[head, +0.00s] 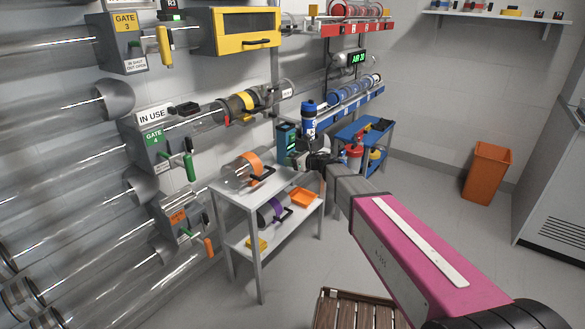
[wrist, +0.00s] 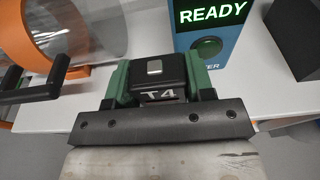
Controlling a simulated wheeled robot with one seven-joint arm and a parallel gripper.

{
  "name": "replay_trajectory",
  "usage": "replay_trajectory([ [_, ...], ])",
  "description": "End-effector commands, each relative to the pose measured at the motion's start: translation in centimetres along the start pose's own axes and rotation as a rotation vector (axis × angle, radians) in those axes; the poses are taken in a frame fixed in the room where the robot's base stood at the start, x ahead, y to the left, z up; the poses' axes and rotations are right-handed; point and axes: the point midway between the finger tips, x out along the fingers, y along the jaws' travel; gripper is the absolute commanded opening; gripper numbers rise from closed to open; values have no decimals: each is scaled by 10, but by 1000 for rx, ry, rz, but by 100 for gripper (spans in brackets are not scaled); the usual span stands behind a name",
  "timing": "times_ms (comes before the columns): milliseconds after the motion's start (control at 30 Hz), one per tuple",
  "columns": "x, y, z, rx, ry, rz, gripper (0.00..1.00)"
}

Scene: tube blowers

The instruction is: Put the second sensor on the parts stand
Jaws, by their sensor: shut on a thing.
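My gripper (head: 312,157) is over the back right of the light grey stand (head: 222,194), beside the teal tester. In the wrist view its green-sided fingers (wrist: 155,82) are shut on a small black sensor (wrist: 156,68) marked T4, with a silver button on top. Whether the sensor touches the surface below cannot be told. The tester (wrist: 212,45) shows READY above a green button, just beyond the sensor; it also shows in the head view (head: 287,138). The sensor is hard to make out in the head view. I cannot tell which stand is the parts stand.
An orange-ringed clear canister (head: 240,172) lies on the grey stand's top. A purple-ringed canister (head: 268,212) and an orange tray (head: 302,197) are on its lower shelf. A blue cart (head: 375,135) stands behind, right. A wooden crate (head: 355,310) is on the floor in front.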

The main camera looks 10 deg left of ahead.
Motion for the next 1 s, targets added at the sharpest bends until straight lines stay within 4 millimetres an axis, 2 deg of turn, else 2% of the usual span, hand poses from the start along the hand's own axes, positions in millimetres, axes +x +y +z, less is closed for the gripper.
replay_trajectory([
  [167, 2, -2, -9, 1, 0, 0, 21],
  [400, 7, -2, -36, 2, 0, 0, 21],
  [833, 8, -2, -41, 0, 0, 0, 21],
  [867, 8, -2, -41, 0, 0, 0, 55],
  [900, 8, -2, -41, -1, 0, 0, 68],
  [933, 8, -2, -41, 0, 0, 0, 74],
  [1000, 8, -2, -41, 0, 0, 0, 74],
])
